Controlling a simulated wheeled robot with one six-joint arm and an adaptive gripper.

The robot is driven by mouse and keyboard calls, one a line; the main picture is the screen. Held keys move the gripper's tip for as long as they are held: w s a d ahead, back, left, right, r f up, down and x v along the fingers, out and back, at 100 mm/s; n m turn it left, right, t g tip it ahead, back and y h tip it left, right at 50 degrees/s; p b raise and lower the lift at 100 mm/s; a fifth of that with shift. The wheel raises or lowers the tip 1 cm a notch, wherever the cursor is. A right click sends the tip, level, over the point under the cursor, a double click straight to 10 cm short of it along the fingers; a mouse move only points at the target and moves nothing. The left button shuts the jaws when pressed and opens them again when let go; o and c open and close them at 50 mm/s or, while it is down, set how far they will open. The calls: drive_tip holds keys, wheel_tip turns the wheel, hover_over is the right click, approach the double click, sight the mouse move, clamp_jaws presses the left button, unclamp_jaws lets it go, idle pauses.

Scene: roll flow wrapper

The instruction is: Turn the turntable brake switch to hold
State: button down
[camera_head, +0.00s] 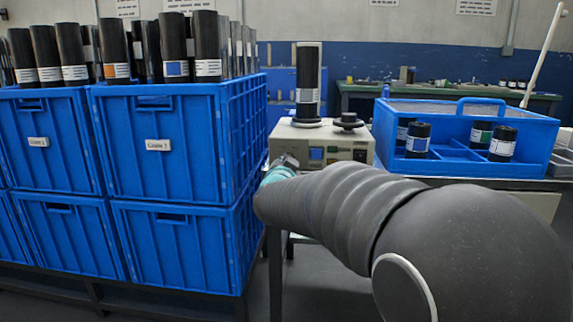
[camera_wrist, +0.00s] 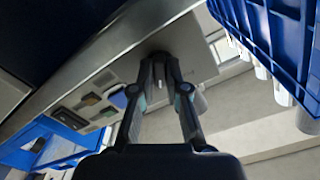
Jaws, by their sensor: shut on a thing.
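The beige wrapper unit (camera_head: 338,139) stands between the crates and the tray. A black roll (camera_head: 308,75) with a white label stands upright on its round black turntable (camera_head: 306,122). My gripper (camera_head: 284,162) is at the unit's lower left front corner. In the wrist view its two fingers (camera_wrist: 160,62) converge and are shut on a small dark part, apparently the brake switch, at the beige panel (camera_wrist: 205,62). The fingertips hide most of that part, so its setting cannot be read. Buttons (camera_wrist: 90,99) show beside it on the panel.
Stacked blue crates (camera_head: 158,180) with several black rolls on top stand close on the left. A blue divided tray (camera_head: 470,165) with a few rolls is on the right. A black knob (camera_head: 349,121) sits on top of the unit. A green bench (camera_head: 420,92) is behind.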

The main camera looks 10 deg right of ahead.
drive_tip(key=c, duration=1.2)
unclamp_jaws()
drive_tip(key=shift+s, duration=0.1)
drive_tip(key=v, duration=1.1)
drive_tip(key=shift+s+a, duration=0.2)
drive_tip(key=shift+s, duration=0.15)
